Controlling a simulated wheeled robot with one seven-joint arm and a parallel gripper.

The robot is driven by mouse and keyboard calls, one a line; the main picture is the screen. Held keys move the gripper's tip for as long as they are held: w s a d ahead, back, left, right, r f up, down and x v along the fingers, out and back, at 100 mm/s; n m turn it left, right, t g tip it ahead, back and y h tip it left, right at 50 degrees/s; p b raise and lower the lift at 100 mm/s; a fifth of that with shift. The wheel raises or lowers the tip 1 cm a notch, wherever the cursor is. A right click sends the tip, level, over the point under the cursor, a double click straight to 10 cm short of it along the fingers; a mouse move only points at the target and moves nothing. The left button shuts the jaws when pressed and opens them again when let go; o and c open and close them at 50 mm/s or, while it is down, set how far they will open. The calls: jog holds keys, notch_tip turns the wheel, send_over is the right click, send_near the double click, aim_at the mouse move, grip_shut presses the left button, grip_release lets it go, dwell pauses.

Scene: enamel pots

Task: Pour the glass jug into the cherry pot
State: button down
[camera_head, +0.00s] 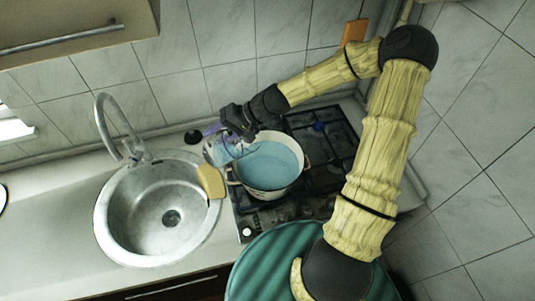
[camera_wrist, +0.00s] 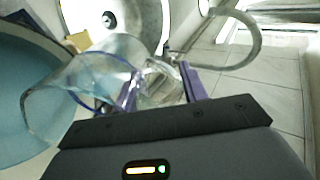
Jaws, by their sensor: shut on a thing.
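The glass jug (camera_head: 221,150) is clear, with a blue edge, and shows in the wrist view (camera_wrist: 85,85) too. My gripper (camera_head: 228,136) is shut on it, with purple fingers on either side in the wrist view (camera_wrist: 160,88). The jug is at the left rim of the cream pot (camera_head: 268,188), partly overlapping it, and looks tilted towards it. The pot's pale blue inside fills the left of the wrist view (camera_wrist: 28,95). I cannot make out a cherry pattern, or whether liquid is flowing.
The pot stands on a dark gas hob (camera_head: 325,140). A round steel sink (camera_head: 150,225) with a curved tap (camera_head: 103,115) is to the left. A yellow board-like thing (camera_head: 210,182) lies between sink and pot.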

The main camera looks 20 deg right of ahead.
jog(key=shift+a+r+h+p, duration=0.3)
jog(key=shift+r+h+p, duration=0.25)
jog(key=shift+p, duration=0.25)
jog(key=shift+f, duration=0.2)
jog(key=shift+d, duration=0.1)
jog(key=shift+r, duration=0.15)
